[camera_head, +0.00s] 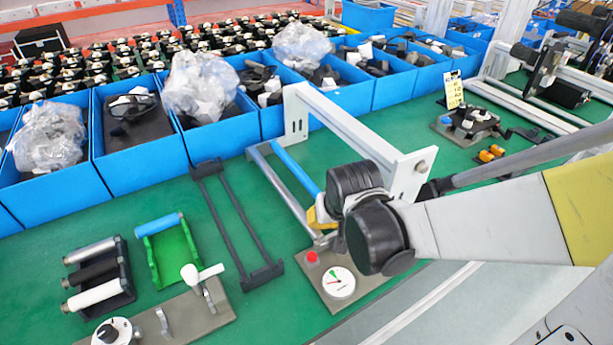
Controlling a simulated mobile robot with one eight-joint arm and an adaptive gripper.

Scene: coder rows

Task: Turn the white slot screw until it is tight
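No white slot screw can be made out for certain. A white round part with a dark centre (113,332) sits on the grey-brown plate at the bottom left and may be it; no slot is clear at this size. My arm reaches in from the right. Its dark wrist joints stand over the middle of the bench, above and behind a white dial. My gripper (322,222) is mostly hidden behind these joints, near a yellow piece and the end of a metal rail. Whether its fingers are open or holding anything is hidden. It is well to the right of the white round part.
The grey-brown plate (215,312) also carries a white-handled lever (190,275). A dial (338,282) and red button (312,258) sit below my wrist. Roller racks (97,295), a green cradle (172,265) and a black frame (240,225) lie left. Blue bins (140,160) line the back.

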